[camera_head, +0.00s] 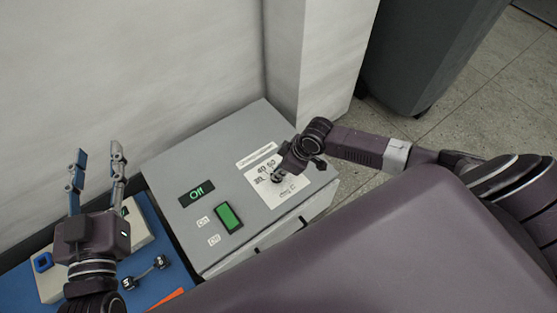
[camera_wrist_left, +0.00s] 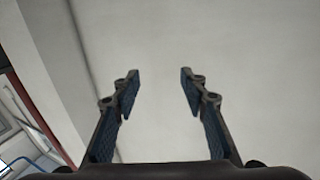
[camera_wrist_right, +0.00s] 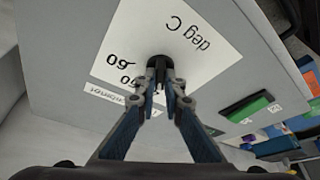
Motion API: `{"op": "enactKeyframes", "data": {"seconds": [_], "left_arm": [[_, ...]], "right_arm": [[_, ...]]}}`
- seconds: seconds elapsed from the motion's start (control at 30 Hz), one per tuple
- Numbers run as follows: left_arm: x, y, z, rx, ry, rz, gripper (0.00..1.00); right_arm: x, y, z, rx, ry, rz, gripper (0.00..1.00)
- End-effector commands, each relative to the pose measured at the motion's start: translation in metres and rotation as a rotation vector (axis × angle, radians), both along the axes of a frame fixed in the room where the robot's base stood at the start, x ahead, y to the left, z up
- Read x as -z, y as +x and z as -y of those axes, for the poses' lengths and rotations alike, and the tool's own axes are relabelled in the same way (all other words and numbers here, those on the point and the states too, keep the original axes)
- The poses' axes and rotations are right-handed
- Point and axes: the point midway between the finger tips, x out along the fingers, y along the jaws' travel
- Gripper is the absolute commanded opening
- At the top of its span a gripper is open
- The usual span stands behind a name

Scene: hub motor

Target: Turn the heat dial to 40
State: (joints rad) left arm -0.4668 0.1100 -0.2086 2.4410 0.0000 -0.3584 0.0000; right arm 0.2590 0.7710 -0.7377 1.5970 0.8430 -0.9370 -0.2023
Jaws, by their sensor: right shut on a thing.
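The heat dial is a small black knob (camera_wrist_right: 159,64) on a white scale label marked "deg C" on the grey heater box (camera_head: 225,155). In the right wrist view the label (camera_wrist_right: 150,30) appears upside down, with numbers partly hidden by my fingers. My right gripper (camera_wrist_right: 161,90) is shut on the dial, its fingertips at the knob. In the head view the right gripper (camera_head: 284,172) covers most of the dial, so its exact setting cannot be read. My left gripper (camera_head: 100,165) is open and empty, raised left of the box; it also shows open in the left wrist view (camera_wrist_left: 161,85).
A blue surface (camera_head: 175,270) with small parts lies at the left. A wall stands behind, and a dark grey bin (camera_head: 425,50) at the back right.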

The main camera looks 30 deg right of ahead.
Motion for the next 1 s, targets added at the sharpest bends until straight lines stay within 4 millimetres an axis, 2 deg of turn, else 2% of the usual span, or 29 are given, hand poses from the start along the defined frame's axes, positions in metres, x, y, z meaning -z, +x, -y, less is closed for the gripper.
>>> {"op": "enactKeyframes", "data": {"seconds": [0.17, 0.27, 0.5, 0.7, 1.0], "left_arm": [[0.054, -0.010, -0.011, -0.017, 0.065, -0.258, 0.40], [0.086, -0.024, -0.018, -0.026, 0.100, -0.404, 0.40], [0.146, -0.072, -0.039, -0.048, 0.176, -0.730, 0.40], [0.177, -0.117, -0.054, -0.062, 0.222, -0.949, 0.40], [0.196, -0.164, -0.068, -0.076, 0.262, -1.144, 0.40]], "right_arm": [[-0.003, -0.002, -0.001, 0.046, 0.002, -0.004, 0.00], [-0.003, -0.002, -0.002, 0.072, 0.002, -0.003, 0.00], [-0.002, -0.002, -0.002, 0.133, 0.002, -0.003, 0.00], [-0.002, -0.002, -0.002, 0.175, 0.002, -0.003, 0.00], [-0.001, -0.001, -0.002, 0.212, 0.002, -0.001, 0.00]]}}
